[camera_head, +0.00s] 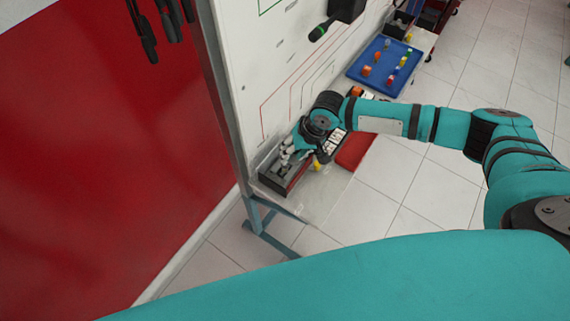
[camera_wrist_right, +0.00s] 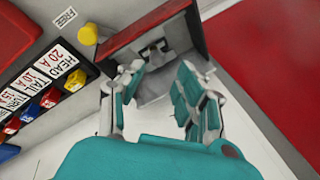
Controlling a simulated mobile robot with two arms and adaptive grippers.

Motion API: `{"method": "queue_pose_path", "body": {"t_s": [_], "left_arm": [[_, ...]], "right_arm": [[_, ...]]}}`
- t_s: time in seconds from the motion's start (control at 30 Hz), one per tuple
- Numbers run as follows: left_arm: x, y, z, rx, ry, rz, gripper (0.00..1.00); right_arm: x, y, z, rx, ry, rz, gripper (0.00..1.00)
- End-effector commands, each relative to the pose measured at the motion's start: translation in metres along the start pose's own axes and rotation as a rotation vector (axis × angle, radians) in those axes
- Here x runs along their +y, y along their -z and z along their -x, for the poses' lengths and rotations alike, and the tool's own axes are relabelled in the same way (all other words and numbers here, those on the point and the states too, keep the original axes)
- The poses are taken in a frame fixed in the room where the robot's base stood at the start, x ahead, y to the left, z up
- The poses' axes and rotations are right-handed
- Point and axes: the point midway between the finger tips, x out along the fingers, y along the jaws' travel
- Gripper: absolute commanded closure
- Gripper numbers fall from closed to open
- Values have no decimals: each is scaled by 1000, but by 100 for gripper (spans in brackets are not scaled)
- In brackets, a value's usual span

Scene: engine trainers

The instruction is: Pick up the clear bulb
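My right gripper (camera_head: 288,155) is over a dark box with a red edge (camera_head: 268,181) at the left end of the shelf in the head view. In the right wrist view, the gripper (camera_wrist_right: 155,80) has its fingers spread apart, with a clear gap between them. The same box (camera_wrist_right: 188,62) lies under and beyond the fingertips. Inside it is a small dark fitting (camera_wrist_right: 153,48) with a pale centre. I cannot make out a clear bulb for certain in either view; the fingers cover part of the box. My left gripper is not in view.
A black holder (camera_wrist_right: 42,84) with HEAD, TAIL and amp labels and coloured pieces is beside the box. A yellow round piece (camera_wrist_right: 88,34) is close to the box. A red pad (camera_head: 354,151) and a blue tray (camera_head: 362,77) with small coloured items are farther along the shelf.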

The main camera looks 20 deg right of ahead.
Motion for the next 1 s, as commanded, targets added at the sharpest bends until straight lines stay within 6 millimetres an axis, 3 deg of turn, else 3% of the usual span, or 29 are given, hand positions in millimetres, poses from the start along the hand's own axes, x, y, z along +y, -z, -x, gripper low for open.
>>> {"method": "queue_pose_path", "body": {"t_s": [0.33, 0.6, 0.9, 1.0], "left_arm": [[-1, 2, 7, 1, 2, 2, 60], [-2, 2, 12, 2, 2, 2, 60], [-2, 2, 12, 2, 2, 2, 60], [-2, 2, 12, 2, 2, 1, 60]], "right_arm": [[0, 2, -28, 0, -1, 0, 65], [2, 5, -65, 1, 0, 0, 65], [3, 5, -70, 1, 0, 1, 65], [3, 5, -70, 1, 0, 1, 78]]}}
